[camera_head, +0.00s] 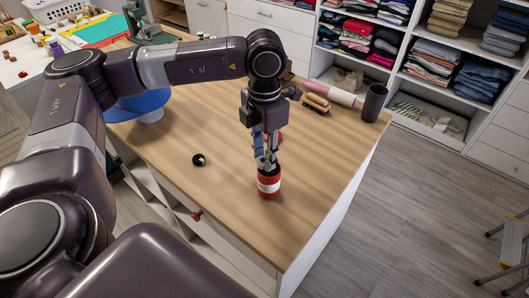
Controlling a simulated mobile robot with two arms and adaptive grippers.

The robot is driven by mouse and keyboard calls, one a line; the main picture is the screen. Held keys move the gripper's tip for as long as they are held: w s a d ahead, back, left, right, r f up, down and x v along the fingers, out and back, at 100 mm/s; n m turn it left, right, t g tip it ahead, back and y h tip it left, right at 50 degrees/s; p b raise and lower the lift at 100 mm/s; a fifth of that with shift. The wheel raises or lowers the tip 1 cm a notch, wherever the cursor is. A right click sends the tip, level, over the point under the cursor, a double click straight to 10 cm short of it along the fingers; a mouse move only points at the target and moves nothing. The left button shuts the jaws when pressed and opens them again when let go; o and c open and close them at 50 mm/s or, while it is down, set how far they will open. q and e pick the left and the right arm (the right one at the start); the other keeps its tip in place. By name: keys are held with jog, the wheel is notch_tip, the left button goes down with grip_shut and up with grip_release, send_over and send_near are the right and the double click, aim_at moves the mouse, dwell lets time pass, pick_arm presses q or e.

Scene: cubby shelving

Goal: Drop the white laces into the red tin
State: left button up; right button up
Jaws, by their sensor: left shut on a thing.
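The red tin (269,187), with a pale label band, stands upright on the wooden worktop. My left gripper (267,166) points down right over the tin's mouth, its fingertips at about rim height. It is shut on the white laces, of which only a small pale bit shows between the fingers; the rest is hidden. I cannot tell whether the laces touch the inside of the tin. My right gripper is not in view.
On the worktop (225,125) lie a small black round item (198,160), a brush (316,103), a pale roll (341,96) and a dark cup (374,103). A blue round stand (140,105) is at the left. The front right of the top is clear.

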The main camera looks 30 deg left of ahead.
pick_arm(q)
jog(key=o, duration=0.8)
jog(key=shift+o, duration=0.2)
notch_tip(320, 180, up, 12)
